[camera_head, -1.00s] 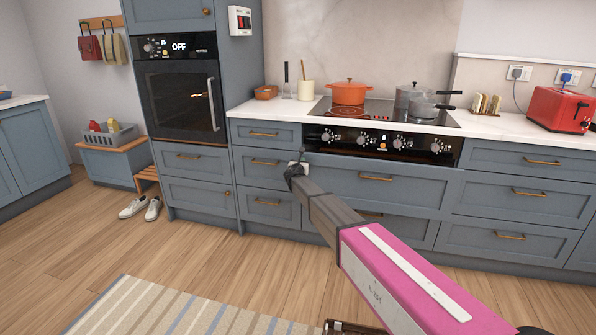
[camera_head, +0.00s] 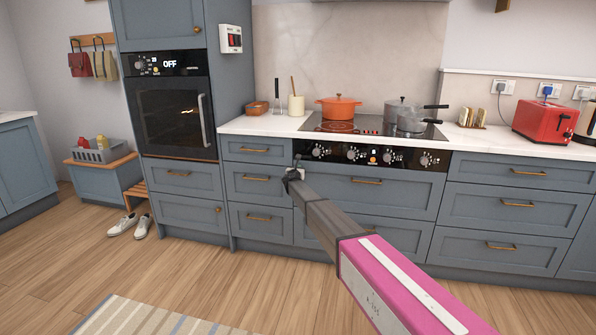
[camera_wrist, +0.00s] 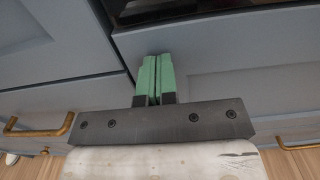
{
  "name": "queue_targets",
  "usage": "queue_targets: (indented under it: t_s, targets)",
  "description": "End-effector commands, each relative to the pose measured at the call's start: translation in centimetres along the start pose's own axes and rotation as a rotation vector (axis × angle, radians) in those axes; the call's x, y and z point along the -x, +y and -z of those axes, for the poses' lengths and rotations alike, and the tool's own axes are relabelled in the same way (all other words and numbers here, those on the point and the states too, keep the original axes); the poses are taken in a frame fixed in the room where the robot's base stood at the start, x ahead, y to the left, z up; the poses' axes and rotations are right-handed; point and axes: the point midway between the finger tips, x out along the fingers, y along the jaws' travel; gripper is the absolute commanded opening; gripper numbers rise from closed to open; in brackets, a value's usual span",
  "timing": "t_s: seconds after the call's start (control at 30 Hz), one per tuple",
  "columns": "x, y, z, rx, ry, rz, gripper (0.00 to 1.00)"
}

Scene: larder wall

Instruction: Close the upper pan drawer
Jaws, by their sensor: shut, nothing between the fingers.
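The upper pan drawer (camera_head: 400,194) is the wide blue-grey front under the oven-style control panel, with a brass bar handle (camera_head: 367,181). In the head view it looks flush or nearly flush with the fronts around it; a small gap cannot be ruled out. My gripper (camera_head: 294,170) is at the drawer's upper left corner, by the seam with the narrow drawers. In the wrist view the green fingertips (camera_wrist: 155,60) are together and empty, in front of that corner. Whether they touch the front cannot be told. My arm hides part of the drawer's left side.
The lower pan drawer (camera_head: 390,232) sits below, partly behind my arm. The control panel (camera_head: 400,156) with knobs is just above. Narrow drawers (camera_head: 255,190) stand to the left, wider ones (camera_head: 515,203) to the right. Pots stand on the hob. The wooden floor in front is open.

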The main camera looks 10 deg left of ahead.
Motion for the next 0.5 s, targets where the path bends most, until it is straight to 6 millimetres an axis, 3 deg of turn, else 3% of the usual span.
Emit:
queue_targets:
  t_s: [0.03, 0.27, 0.5]
  targets:
    - [-0.9, 0.1, -0.1, 0.0, -0.002, 0.001, 0.0]
    - [-1.1, 0.1, -0.2, 0.001, -0.003, 0.002, 0.0]
    - [0.6, -0.1, -0.2, 0.001, -0.003, 0.003, 0.0]
